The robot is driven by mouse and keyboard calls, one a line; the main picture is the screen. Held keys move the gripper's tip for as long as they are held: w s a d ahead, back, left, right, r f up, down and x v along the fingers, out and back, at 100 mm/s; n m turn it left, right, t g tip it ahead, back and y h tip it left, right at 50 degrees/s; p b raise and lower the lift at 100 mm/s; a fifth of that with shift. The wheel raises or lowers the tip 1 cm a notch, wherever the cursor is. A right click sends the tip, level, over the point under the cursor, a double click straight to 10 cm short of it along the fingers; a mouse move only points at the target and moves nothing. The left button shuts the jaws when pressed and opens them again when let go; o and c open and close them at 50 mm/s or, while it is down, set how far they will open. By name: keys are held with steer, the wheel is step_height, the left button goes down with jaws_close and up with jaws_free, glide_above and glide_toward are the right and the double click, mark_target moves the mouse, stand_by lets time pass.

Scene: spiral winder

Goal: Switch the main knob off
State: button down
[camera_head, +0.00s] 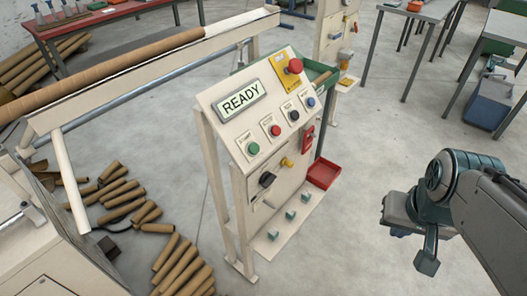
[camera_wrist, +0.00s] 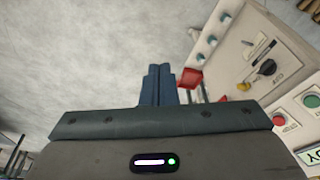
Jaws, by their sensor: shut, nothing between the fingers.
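The control panel (camera_head: 235,150) stands in the middle of the head view, its display reading READY. A black rotary knob (camera_head: 267,180) is on its lower front face; it also shows in the wrist view (camera_wrist: 267,67). A red rotary switch (camera_head: 307,139) is on the same face, and a small yellow knob (camera_head: 287,162) sits between them.
Green, red, black and blue buttons and a red emergency button (camera_head: 294,66) are on the upper panel. A red tray (camera_head: 324,174) is beside the panel's base. Cardboard tubes (camera_head: 120,195) lie on the floor at left. Floor between panel and gripper is clear.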

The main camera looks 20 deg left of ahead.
steer(key=shift+w, duration=0.15)
steer(key=w+a+f+n+t+b, duration=0.1)
steer(key=w+f+n+t+b, duration=0.25)
steer(key=w, duration=0.55)
steer(key=w+a+f+n+t+b, duration=0.1)
steer(key=w+f+n+t+b, duration=0.2)
steer(key=w, duration=0.6)
steer(key=w+a+f+n+y+b, duration=0.1)
steer(key=a+f+n+y, duration=0.15)
steer(key=a, duration=0.25)
steer(key=w+a+f+n+y, duration=0.1)
steer(key=w+a+f+y, duration=0.15)
steer(key=a+y, duration=0.2)
steer(key=s+a+f+n+g+y+b, duration=0.2)
steer(key=s+a+y, duration=0.4)
steer(key=a, duration=0.3)
steer(key=shift+s+a+f+n+g+y, duration=0.2)
steer(key=shift+a+n+g+y, duration=0.25)
steer(key=shift+n+g, duration=0.45)
